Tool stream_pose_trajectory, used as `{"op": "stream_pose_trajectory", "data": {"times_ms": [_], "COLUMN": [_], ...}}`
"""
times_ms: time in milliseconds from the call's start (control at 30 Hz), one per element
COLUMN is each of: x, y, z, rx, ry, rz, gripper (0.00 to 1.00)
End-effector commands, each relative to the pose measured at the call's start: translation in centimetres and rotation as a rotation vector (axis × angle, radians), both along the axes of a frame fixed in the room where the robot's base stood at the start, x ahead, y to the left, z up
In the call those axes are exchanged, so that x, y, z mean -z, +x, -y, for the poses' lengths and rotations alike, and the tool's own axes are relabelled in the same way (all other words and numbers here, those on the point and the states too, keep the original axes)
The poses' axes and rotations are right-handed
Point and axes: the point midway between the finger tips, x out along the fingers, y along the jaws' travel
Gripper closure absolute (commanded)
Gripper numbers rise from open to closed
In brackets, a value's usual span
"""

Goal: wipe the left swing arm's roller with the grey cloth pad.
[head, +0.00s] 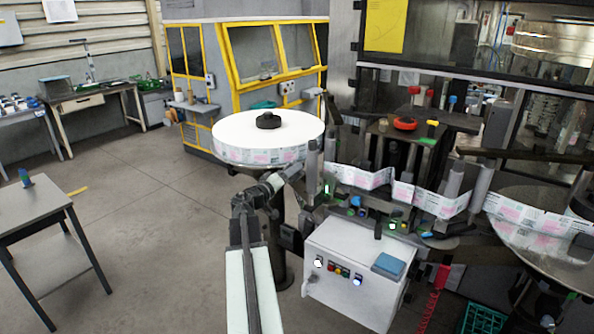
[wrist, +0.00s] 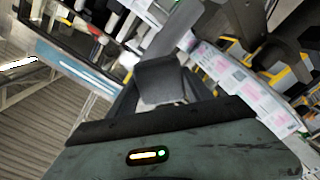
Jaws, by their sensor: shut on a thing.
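My gripper (head: 297,171) is at the end of my raised arm, in front of the white label reel's right edge. In the wrist view my gripper (wrist: 160,98) is shut on a dark grey block, which looks like the grey cloth pad (wrist: 160,75). In the head view the pad is too small to make out. Upright grey rollers (head: 330,150) stand just right of my gripper, by the left end of the label web. One of these seems to be the left swing arm's roller; which one, and whether the pad touches it, I cannot tell.
The label reel (head: 240,130) lies flat at left. A white control box (head: 340,265) with buttons and a blue pad (head: 389,264) on top stands below. The label web (head: 430,199) runs right to a second reel (head: 535,230). Open floor (head: 130,200) lies left, beside a grey table (head: 30,212).

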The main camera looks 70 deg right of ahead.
Motion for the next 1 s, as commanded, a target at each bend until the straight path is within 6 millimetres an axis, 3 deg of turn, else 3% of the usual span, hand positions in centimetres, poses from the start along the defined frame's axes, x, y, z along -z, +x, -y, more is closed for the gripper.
{"op": "stream_pose_trajectory", "data": {"times_ms": [367,667,867,1000], "x": [0.0,0.0,0.0,1.0], "y": [0.2,0.8,0.8,0.8], "z": [-0.6,-3.2,-3.1,-3.1], "rx": [-0.001,-0.001,0.000,0.000], "ry": [0.000,0.000,0.000,0.000], "rz": [0.000,0.000,0.000,0.000], "gripper": [0.74,0.74,0.74,0.74]}}
